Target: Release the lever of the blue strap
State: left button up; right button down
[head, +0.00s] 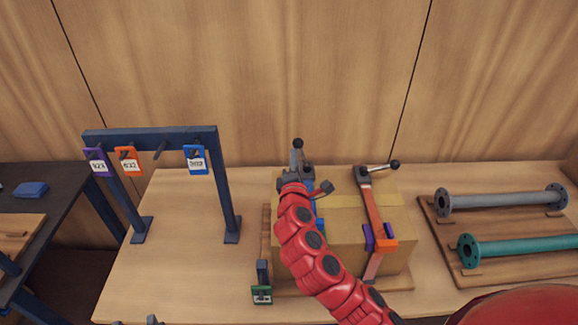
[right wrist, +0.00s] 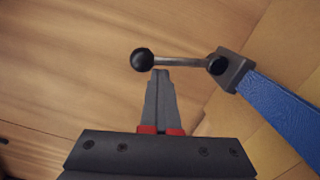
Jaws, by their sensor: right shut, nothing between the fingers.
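The blue strap (right wrist: 280,110) runs over the cardboard box (head: 345,222); in the head view it is mostly hidden behind my red right arm. Its lever (right wrist: 180,61) is a metal rod with a black ball knob (right wrist: 143,60), pivoting at a grey buckle (right wrist: 232,72). In the head view the knob (head: 298,143) stands above the box's back left part. My right gripper (right wrist: 160,76) is shut and empty, its fingertips right by the rod near the knob; I cannot tell whether they touch. It also shows in the head view (head: 295,158).
An orange strap (head: 372,207) with its own lever (head: 378,168) crosses the box to the right. A dark rack (head: 150,138) with hanging tags stands left. Two flanged pipes (head: 500,199) lie on a board at right.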

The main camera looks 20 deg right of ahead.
jog(key=shift+s+d+r+m+b, duration=0.15)
jog(key=shift+d+m+b, duration=0.2)
jog(key=shift+m, duration=0.4)
jog(key=shift+s+d+r+m+b, duration=0.1)
jog(key=shift+d+r+m+b, duration=0.15)
jog(key=shift+d+m, duration=0.35)
jog(key=shift+s+d+r+m+b, duration=0.1)
jog(key=shift+d+m+b, duration=0.25)
jog(key=shift+m, duration=0.5)
jog(key=shift+s, duration=0.15)
